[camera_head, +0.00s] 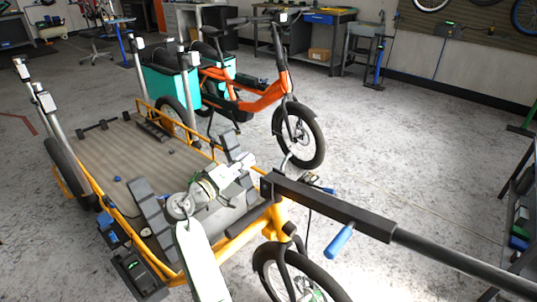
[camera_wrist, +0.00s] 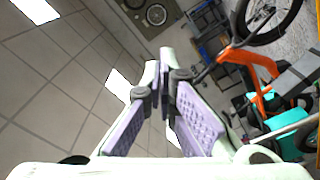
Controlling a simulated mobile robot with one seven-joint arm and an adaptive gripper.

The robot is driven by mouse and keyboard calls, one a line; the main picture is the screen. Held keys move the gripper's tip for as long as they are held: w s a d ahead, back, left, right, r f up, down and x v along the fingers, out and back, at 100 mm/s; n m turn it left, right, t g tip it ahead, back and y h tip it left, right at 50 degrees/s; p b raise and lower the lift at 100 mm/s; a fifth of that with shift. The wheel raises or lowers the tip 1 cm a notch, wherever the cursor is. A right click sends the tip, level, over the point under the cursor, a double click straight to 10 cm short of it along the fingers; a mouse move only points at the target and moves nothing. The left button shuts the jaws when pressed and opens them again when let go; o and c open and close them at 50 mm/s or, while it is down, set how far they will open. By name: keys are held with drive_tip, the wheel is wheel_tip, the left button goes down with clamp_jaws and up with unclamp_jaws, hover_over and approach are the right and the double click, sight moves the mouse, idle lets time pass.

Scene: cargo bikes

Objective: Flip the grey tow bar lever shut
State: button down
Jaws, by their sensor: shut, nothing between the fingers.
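The black tow bar (camera_head: 345,212) runs from the front of the yellow cargo bike (camera_head: 240,237) toward the lower right. A thin grey piece, seemingly the lever (camera_head: 285,162), stands up near the bar's bike end. It is small, and I cannot tell its exact angle. My gripper (camera_head: 243,168) is left of that end, over the front of the cargo bed, apart from the lever as far as I can tell. In the wrist view my gripper (camera_wrist: 165,78) is shut and empty, its purple-padded fingers together at the tips. The lever does not show clearly there.
A blue handle (camera_head: 339,241) hangs under the bar. An orange bike (camera_head: 255,95) with teal boxes stands behind. The concrete floor right of the bar is largely clear.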

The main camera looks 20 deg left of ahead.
drive_tip(key=w+d+f+p, duration=0.2)
drive_tip(key=w+d+p, duration=0.3)
drive_tip(key=w, duration=0.4)
drive_tip(key=shift+w+d, duration=0.2)
drive_tip(key=shift+d, duration=0.4)
